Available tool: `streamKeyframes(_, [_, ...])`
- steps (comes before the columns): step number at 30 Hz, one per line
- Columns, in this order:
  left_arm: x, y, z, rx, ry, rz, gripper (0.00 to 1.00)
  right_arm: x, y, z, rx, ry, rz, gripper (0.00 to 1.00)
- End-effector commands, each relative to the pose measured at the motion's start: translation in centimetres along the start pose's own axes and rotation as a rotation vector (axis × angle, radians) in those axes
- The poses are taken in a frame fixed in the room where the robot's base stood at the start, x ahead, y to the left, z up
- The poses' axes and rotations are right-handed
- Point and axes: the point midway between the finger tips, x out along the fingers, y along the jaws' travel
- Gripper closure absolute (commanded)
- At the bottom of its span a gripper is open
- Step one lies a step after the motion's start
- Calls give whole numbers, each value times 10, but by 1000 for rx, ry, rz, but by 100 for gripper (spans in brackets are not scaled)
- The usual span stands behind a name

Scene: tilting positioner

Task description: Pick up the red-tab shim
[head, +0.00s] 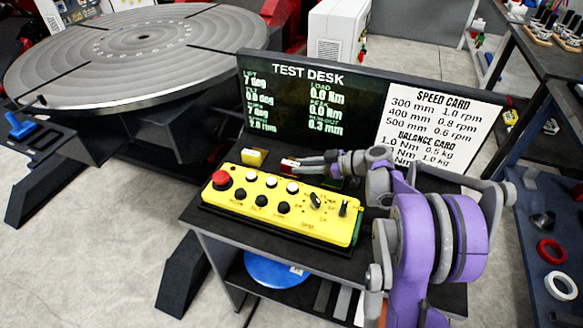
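The red-tab shim (288,165) is a small red and pale piece on the test desk, behind the yellow control box. My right gripper (302,164) reaches in from the right, low over the desk, with its fingertips at the right side of the red piece. The fingers hide part of it. The view is too small to tell whether they are closed on it or only beside it. My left gripper is not in view.
A yellow-tabbed piece (253,157) sits just left of the red one. The yellow control box (281,205) with a red button fills the desk front. The display panel (310,107) stands close behind. A large round positioner table (140,50) is at the back left.

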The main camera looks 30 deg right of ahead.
Motion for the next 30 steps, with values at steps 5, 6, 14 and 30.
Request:
streamKeyframes(5, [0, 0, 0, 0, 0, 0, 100, 0, 0, 0, 0, 0, 0, 100])
streamKeyframes(6, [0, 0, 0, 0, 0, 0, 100, 0, 0, 0, 0, 0, 0, 100])
streamKeyframes(14, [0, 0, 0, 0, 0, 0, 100, 0, 0, 0, 0, 0, 0, 100])
streamKeyframes(30, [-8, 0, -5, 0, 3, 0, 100, -30, 0, -72, 0, 1, -1, 100])
